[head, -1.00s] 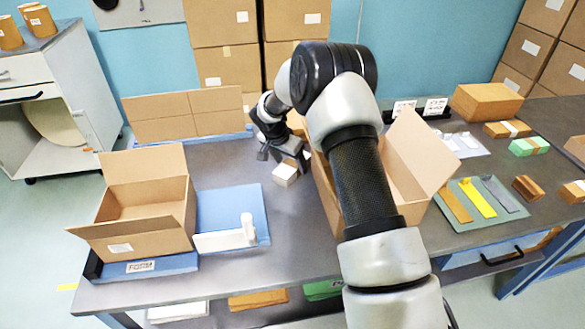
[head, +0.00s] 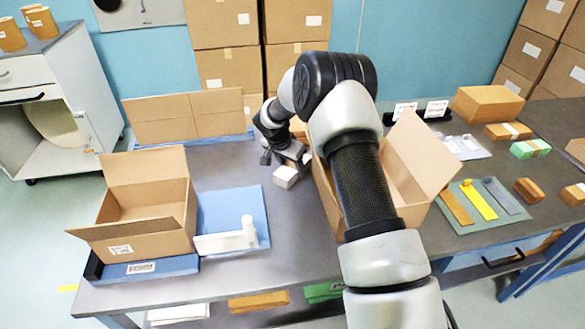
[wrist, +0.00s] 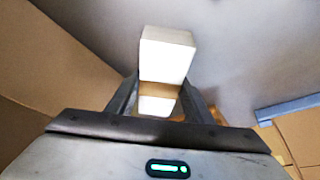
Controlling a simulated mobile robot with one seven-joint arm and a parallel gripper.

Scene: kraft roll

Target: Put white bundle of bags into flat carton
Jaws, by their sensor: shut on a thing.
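My gripper (wrist: 158,100) is shut on the white bundle of bags (wrist: 166,55), which has a brown band across it. In the head view the white bundle (head: 286,177) shows below my gripper (head: 290,160), over the grey table between the cartons; I cannot tell whether it touches the table. Which carton is the flat one is not certain. An open carton (head: 140,235) with raised flaps stands at the front left. Another open carton (head: 415,150) is partly hidden behind my arm.
A blue board with a white holder (head: 228,241) lies beside the front left carton. A carton wall (wrist: 50,60) is close on the left in the wrist view. A green mat (head: 483,212) with strips lies at the right. The table's middle is clear.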

